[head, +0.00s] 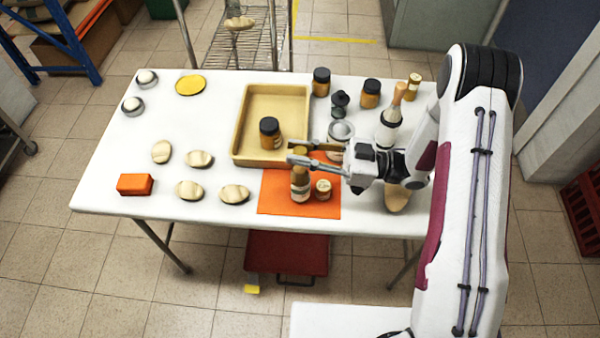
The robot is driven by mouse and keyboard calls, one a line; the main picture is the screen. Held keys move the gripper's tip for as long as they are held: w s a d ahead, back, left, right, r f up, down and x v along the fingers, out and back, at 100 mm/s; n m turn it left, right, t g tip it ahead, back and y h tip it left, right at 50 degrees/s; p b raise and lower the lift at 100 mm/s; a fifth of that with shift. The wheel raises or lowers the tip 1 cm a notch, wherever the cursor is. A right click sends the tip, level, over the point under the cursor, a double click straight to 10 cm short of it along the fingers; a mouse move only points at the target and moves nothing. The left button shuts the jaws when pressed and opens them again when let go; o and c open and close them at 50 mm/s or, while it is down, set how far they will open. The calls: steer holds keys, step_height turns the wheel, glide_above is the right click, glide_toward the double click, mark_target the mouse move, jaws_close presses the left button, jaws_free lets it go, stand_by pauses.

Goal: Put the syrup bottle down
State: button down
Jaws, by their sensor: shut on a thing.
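The syrup bottle (300,188), amber with a pale label and a gold cap, is upright at the front of the table, over the orange mat (272,205). My gripper (296,155) reaches in from the right and is shut on the upper part of the bottle. One finger partly covers the bottle's top. I cannot tell whether its base touches the mat. A small jar with a pale lid (323,189) stands close to its right on the mat.
A tan tray (242,115) holding a dark-lidded jar (270,133) lies behind the mat. A glass jar (341,132), a white bottle (388,128) and dark-lidded jars stand right. Several pale stones (235,194) and an orange block (135,184) lie left. The mat's left part is bare.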

steer(key=shift+r, duration=0.2)
steer(key=shift+r, duration=4.8)
steer(key=shift+a, duration=0.1)
